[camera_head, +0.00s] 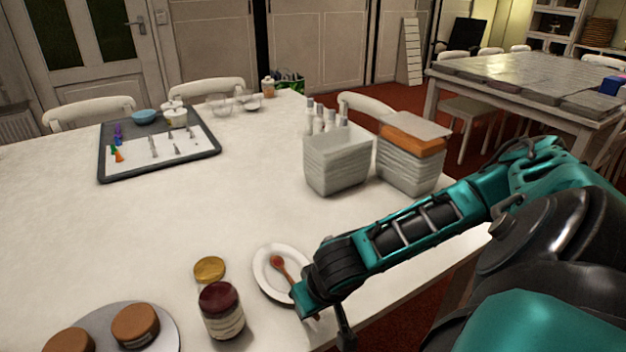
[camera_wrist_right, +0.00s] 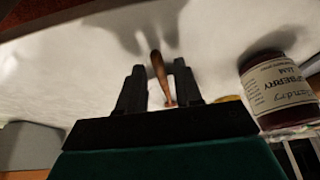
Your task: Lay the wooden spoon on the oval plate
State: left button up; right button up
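The wooden spoon (camera_head: 278,264) shows its reddish-brown bowl over the white oval plate (camera_head: 261,284); its handle runs toward my right gripper. Whether it rests fully on the plate is unclear. My right gripper (camera_head: 328,326) is low at the plate's right side, and my arm hides part of the plate's edge. In the right wrist view the spoon (camera_wrist_right: 159,72) lies between the two fingers of my right gripper (camera_wrist_right: 158,88), with gaps on both sides. The fingers are apart and look open. My left gripper is not in view.
A jam jar with a dark red lid (camera_head: 222,312) and a gold-lidded jar (camera_head: 209,270) stand left of the plate. A round stand (camera_head: 165,338) with brown-topped cakes is at lower left. Grey bins (camera_head: 336,165) and a dark tray (camera_head: 104,170) sit further back. The table's middle is clear.

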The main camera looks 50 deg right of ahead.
jog(key=shift+o, duration=0.6)
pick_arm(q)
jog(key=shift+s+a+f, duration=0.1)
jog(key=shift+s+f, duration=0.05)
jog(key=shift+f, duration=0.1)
pick_arm(e)
jog(key=shift+r, duration=0.3)
pick_arm(q)
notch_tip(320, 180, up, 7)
jog(key=p, duration=0.7)
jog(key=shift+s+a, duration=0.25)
pick_arm(e)
jog(key=v, duration=1.2)
jog(key=shift+r, duration=0.2)
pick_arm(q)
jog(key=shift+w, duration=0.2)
pick_arm(e)
jog(key=shift+a, duration=0.1)
jog(key=shift+s, duration=0.15)
